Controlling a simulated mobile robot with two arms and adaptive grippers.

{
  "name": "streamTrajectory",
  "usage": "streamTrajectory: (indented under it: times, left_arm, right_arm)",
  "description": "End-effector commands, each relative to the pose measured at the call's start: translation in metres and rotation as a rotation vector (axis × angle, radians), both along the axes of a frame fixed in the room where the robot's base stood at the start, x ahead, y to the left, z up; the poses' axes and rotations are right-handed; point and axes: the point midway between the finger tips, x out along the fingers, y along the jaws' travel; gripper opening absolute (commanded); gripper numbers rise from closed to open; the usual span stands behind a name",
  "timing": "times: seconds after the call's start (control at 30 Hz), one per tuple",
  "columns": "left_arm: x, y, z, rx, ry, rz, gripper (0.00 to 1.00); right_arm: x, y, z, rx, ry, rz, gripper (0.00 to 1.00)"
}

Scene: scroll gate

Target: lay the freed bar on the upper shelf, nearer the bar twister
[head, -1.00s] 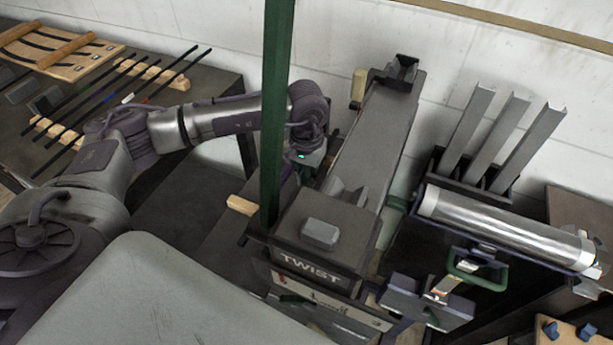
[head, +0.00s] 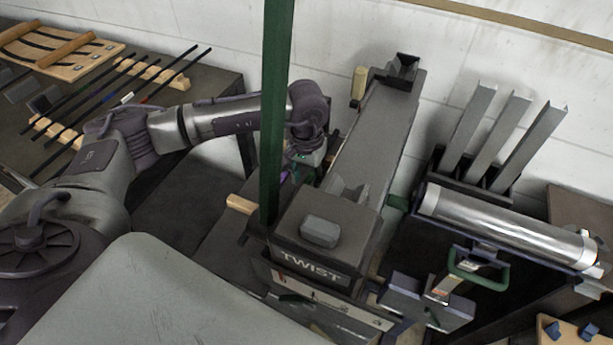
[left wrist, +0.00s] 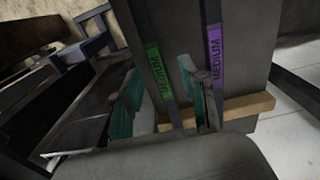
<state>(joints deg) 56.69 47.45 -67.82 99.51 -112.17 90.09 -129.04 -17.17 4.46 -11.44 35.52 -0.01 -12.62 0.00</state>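My left gripper (left wrist: 164,88) shows in the left wrist view with its teal-padded fingers apart. A dark bar with a green MEDIUM label (left wrist: 154,68) passes between the fingers, with a visible gap to each. A second dark bar with a purple MEDIUM label (left wrist: 215,55) lies to its right, outside the fingers. A pale wooden rest (left wrist: 238,108) crosses below both bars on the grey shelf (left wrist: 255,50). In the head view, the left gripper (head: 305,166) is low beside the bar twister (head: 312,262), partly behind the green post. My right gripper is out of view.
The green upright post (head: 274,110) stands left of the twister. A bench (head: 205,95) at the left carries several dark rods on wooden rests. A shiny metal cylinder (head: 505,226) and a rack of grey channels (head: 505,135) stand at the right.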

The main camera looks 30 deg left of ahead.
Motion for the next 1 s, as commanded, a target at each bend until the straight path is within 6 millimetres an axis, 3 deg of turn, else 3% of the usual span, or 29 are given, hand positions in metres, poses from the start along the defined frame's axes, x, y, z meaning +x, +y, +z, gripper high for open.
streamTrajectory:
  times: [0.2,0.33,0.8,1.0]
  left_arm:
    - [-0.001,0.000,-0.001,0.002,0.003,0.000,0.43]
    - [0.000,0.000,0.008,0.002,0.001,0.000,0.43]
    - [0.000,0.000,0.099,0.000,-0.002,-0.001,0.43]
    - [0.000,0.000,0.117,0.000,0.000,0.000,0.43]
  right_arm:
    - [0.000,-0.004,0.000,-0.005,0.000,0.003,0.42]
    - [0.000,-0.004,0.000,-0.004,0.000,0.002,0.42]
    - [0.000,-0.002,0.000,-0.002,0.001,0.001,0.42]
    - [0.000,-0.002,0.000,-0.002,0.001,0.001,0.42]
